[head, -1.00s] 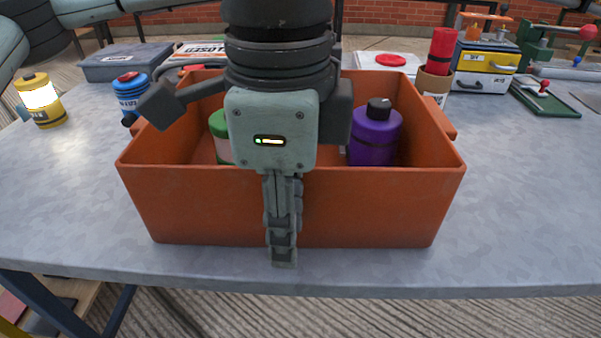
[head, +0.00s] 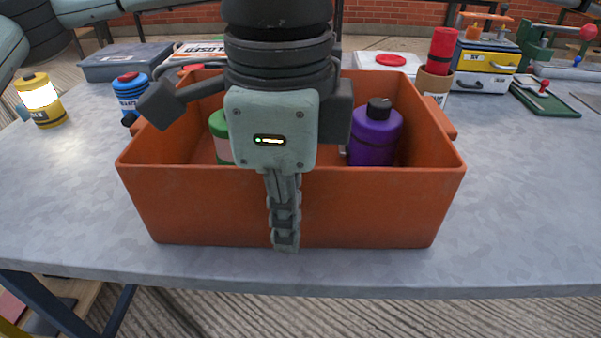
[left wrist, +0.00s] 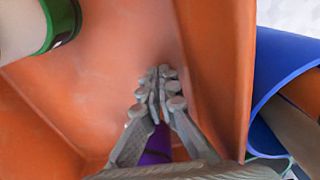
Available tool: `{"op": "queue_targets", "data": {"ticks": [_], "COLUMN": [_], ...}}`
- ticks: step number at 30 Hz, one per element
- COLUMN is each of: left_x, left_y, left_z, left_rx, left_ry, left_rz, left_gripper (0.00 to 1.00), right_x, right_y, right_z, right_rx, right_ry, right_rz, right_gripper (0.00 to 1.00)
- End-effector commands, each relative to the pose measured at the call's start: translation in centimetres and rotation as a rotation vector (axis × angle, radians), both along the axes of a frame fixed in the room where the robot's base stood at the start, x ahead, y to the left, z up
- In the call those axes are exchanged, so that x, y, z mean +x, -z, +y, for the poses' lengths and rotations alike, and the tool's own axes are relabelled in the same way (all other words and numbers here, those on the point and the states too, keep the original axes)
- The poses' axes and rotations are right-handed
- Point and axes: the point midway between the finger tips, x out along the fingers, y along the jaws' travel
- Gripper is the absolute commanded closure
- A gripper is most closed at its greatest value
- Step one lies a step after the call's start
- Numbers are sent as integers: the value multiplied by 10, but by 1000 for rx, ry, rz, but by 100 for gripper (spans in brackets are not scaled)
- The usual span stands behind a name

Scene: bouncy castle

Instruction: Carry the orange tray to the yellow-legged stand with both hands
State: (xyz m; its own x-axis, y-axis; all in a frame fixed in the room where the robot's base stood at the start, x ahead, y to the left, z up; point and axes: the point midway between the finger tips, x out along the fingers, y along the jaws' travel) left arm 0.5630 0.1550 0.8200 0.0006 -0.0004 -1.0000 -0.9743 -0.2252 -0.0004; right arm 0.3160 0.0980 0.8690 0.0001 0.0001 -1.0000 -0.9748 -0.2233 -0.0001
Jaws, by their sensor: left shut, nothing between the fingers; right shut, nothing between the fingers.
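The orange tray (head: 370,210) sits on the grey table. In it are a green-and-white bottle (head: 222,150), partly hidden, and a purple bottle with a dark cap (head: 375,138). My right gripper (head: 286,245) points down in front of the tray's front wall, its fingers shut and empty; I cannot tell whether they touch it. My left gripper (left wrist: 158,90) shows in the left wrist view, shut and empty close to the tray's orange walls (left wrist: 215,60); I cannot make it out in the head view. I cannot identify the yellow-legged stand.
Behind the tray stand a blue bottle (head: 131,92), a grey box (head: 125,62), a red cylinder in a brown holder (head: 440,55) and a small drawer unit (head: 485,65).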

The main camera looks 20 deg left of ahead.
Motion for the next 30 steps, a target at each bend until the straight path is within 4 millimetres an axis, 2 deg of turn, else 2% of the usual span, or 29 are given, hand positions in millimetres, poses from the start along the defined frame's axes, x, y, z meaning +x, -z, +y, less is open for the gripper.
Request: {"op": "queue_targets", "data": {"ticks": [2, 15, 30], "left_x": [0, 0, 1], "left_y": [0, 0, -1], "left_z": [0, 0, -1], "left_rx": [0, 0, -16], "left_ry": [0, 0, 6], "left_rz": [0, -1, -5], "left_gripper": [87, 32, 31], "right_x": [0, 0, -1], "right_y": [0, 0, -4], "right_z": [0, 0, 3], "right_rx": [0, 0, 22], "right_ry": [0, 1, 12], "right_rz": [0, -1, 15], "right_gripper": [87, 32, 31]}}
